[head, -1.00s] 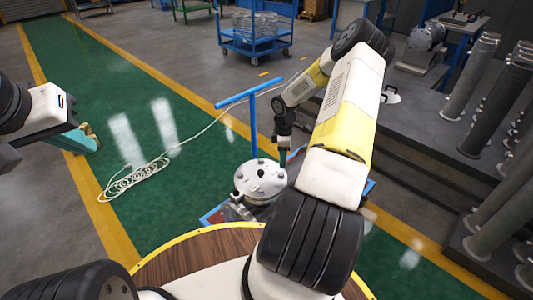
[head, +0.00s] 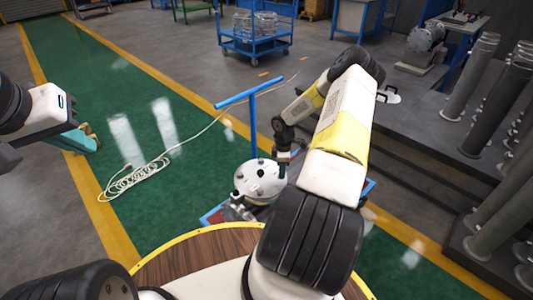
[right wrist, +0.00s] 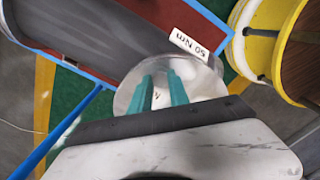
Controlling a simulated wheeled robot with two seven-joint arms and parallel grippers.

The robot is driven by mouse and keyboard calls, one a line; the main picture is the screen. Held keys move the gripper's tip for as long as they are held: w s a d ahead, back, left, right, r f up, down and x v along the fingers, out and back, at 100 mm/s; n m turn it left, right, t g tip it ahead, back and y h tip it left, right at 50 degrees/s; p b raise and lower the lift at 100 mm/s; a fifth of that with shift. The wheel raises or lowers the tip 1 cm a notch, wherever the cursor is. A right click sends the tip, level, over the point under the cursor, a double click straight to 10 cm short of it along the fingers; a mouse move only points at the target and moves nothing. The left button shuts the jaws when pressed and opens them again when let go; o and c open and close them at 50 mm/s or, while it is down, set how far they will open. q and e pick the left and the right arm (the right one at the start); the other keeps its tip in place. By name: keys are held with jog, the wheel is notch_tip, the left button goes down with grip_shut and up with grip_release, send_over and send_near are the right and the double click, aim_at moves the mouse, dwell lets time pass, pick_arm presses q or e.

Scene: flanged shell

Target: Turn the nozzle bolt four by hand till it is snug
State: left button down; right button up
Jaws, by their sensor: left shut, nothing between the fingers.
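The flanged shell shows a round silver flange (head: 258,183) with dark bolts or holes in its top, below the middle of the head view. It also fills the centre of the right wrist view (right wrist: 205,82). My right gripper (right wrist: 161,76) has its two teal fingers apart over the flange, with a gap between them. A small dark mark shows on the flange between the fingers. I see no bolt in the gap, and which bolt is nozzle bolt four I cannot tell. My left gripper (head: 87,139) is shut and empty at the far left, away from the shell.
A blue T-shaped post (head: 252,125) stands right behind the flange. A "50 Nm" label (right wrist: 189,44) lies beside the flange. A coiled white cable (head: 135,180) lies on the green floor. A round wooden top (head: 190,250) with yellow rim is in front.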

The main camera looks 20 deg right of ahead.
grip_shut()
jog(key=shift+m, duration=1.5)
jog(key=o, duration=0.8)
grip_release()
jog(key=shift+r, duration=3.9)
